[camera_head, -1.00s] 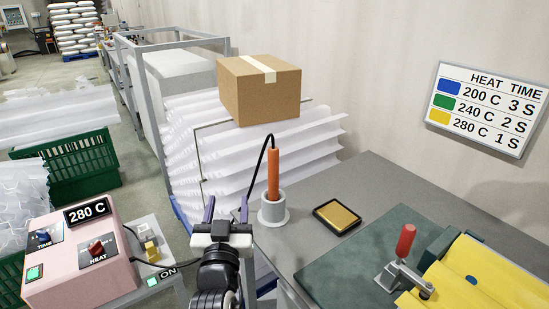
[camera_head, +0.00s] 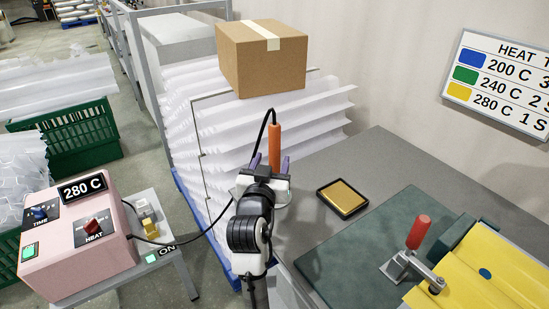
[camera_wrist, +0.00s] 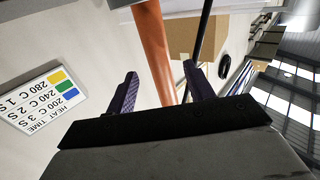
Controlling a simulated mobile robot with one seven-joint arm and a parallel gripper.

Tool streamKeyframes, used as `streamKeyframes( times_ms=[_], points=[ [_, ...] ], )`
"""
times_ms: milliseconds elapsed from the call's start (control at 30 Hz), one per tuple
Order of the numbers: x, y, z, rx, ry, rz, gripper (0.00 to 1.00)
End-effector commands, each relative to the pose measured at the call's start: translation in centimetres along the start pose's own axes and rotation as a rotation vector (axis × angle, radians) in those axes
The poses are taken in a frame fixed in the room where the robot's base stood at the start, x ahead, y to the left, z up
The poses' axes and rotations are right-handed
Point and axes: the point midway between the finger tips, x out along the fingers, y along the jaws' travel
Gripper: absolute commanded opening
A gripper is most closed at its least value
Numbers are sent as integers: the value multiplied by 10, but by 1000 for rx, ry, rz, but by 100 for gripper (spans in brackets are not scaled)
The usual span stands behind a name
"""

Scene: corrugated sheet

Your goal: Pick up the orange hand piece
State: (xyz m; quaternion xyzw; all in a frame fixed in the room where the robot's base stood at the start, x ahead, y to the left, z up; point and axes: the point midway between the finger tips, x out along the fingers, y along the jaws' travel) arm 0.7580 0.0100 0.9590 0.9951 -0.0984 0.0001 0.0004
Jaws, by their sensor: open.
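The orange hand piece (camera_head: 275,147) stands upright in its grey holder on the grey bench, with a black cable rising from its top. My gripper (camera_head: 270,162) is open in front of it, and its arm hides most of the holder. In the wrist view the orange hand piece (camera_wrist: 154,48) runs down between the two purple fingers of my gripper (camera_wrist: 160,88). The fingers stand apart on either side of it in the picture. I cannot tell whether either finger touches it.
A cardboard box (camera_head: 260,60) sits on stacked white corrugated sheets (camera_head: 320,106) behind the holder. A yellow-topped pad (camera_head: 343,197) and a red-handled clamp (camera_head: 418,232) are to the right. A pink control box (camera_head: 78,240) reading 280 C stands left. The black cable hangs close by.

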Motion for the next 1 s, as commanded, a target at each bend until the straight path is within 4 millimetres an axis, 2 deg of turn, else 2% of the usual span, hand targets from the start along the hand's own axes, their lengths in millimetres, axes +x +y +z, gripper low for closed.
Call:
streamKeyframes(
  times_ms=[267, 533, 833, 1000],
  points=[
    [22, 0, -3, 1, -1, 1, 53],
    [60, 0, -4, 0, -1, 1, 53],
    [65, 0, -2, 1, 0, -1, 53],
    [65, 0, -2, 1, 0, -1, 30]
  ],
)
